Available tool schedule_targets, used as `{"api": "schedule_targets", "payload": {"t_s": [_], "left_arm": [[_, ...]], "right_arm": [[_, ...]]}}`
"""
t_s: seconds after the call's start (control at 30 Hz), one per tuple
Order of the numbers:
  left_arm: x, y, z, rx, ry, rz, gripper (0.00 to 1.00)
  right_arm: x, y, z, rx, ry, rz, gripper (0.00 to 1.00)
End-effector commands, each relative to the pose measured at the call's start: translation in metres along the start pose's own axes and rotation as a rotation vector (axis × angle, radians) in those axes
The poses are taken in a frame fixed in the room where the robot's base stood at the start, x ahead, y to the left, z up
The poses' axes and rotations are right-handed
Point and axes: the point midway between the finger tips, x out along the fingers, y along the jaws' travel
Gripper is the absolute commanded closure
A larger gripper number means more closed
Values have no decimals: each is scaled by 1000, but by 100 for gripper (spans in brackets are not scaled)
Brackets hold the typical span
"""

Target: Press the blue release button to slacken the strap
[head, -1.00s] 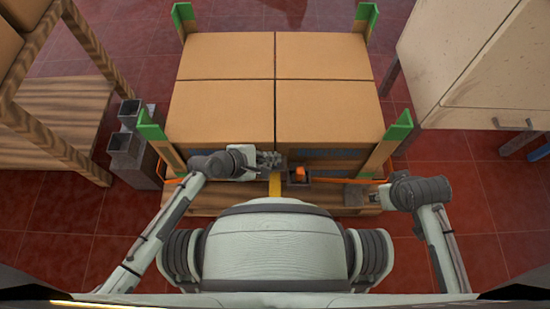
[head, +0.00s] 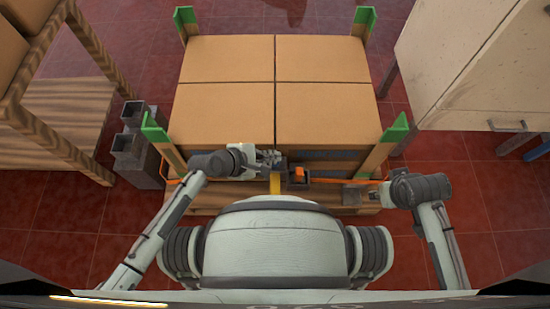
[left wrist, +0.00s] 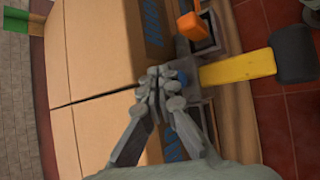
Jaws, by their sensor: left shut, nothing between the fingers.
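The strap's tensioner is a dark grey housing (head: 297,183) at the front of the box stack, with an orange lever (head: 299,172) and a yellow handle (head: 275,183). In the left wrist view the yellow handle (left wrist: 238,68) ends in a black grip. A small blue patch (left wrist: 182,77), seemingly the release button, shows right beside my left fingertips and is partly hidden by them. My left gripper (left wrist: 160,82) is shut and empty, with its tips at the housing; contact is unclear. My right gripper (head: 381,195) is at the front right, too small to read.
An orange strap (head: 342,181) runs along the front of the stacked cardboard boxes (head: 275,85). Green-topped corner posts (head: 396,133) stand around the stack. A wooden shelf (head: 60,95) is at left, a pale cabinet (head: 490,65) at right.

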Motion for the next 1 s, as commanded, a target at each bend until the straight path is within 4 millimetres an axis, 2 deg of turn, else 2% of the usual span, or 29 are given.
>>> {"api": "schedule_targets", "payload": {"t_s": [0.23, 0.53, 0.6, 0.8, 1.0], "left_arm": [[-3, 2, 3, 0, -1, 0, 100], [-22, 16, 17, 0, -1, 0, 100], [-23, 17, 18, 1, -3, 1, 100], [-34, 25, 25, 0, -1, 1, 100], [-35, 26, 26, 0, -1, 1, 100]], "right_arm": [[-5, 1, -2, 0, 0, 0, 60], [-34, 6, -10, 0, 0, 0, 60], [-26, 5, -7, 0, 0, 0, 60], [-26, 5, -7, 0, 0, 0, 60], [-26, 5, -7, 0, 0, 0, 60]]}}
